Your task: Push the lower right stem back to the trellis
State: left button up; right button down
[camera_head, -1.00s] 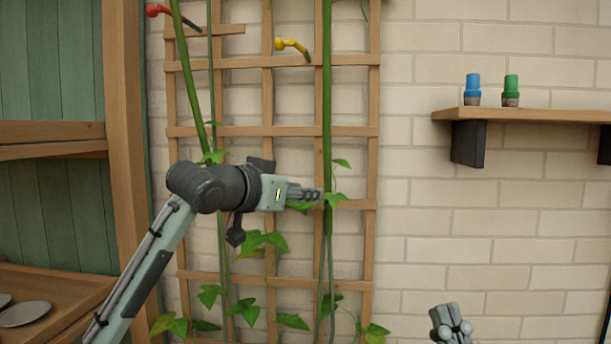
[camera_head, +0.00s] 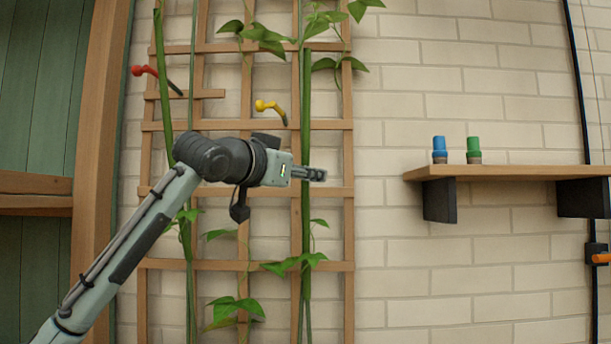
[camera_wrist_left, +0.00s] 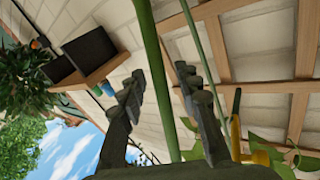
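The wooden trellis (camera_head: 244,265) stands against the brick wall. A thick green right stem (camera_head: 306,225) runs nearly upright along its right side, with leaves above and below. My left gripper (camera_head: 318,174) reaches across in front of this stem, just above a trellis bar. In the left wrist view, the left gripper (camera_wrist_left: 160,95) has its fingers spread, and a green stem (camera_wrist_left: 160,75) runs through the gap between them. A second, thinner stem passes by the right finger. Whether either finger touches a stem is not clear. My right gripper is out of view.
A red clip (camera_head: 144,71) and a yellow clip (camera_head: 268,107) sit at the trellis above my arm. A left stem (camera_head: 163,85) runs along the trellis's left side. The wall between is clear.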

pick_arm(q)
jog(key=shift+w+d, duration=0.1)
jog(key=shift+w, duration=0.05)
jog(key=shift+c, duration=0.6)
grip_shut()
